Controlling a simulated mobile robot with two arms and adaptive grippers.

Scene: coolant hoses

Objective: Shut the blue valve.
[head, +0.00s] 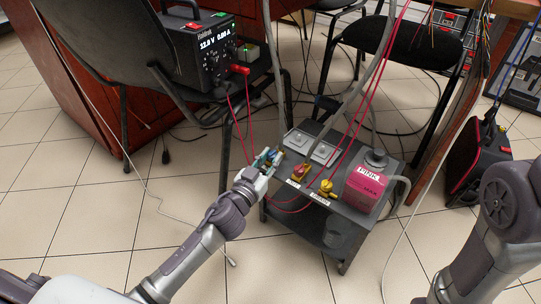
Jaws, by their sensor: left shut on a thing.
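The blue valve (272,155) shows as a small patch of blue at the left end of the grey stand's top, largely hidden by my left gripper. My left gripper (269,158) reaches in from the lower left and is shut on the blue valve. The angle of the valve's handle cannot be made out. My right arm shows at the right edge, but its gripper is out of view.
A chair (95,62) with a power supply (204,47) stands behind left.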

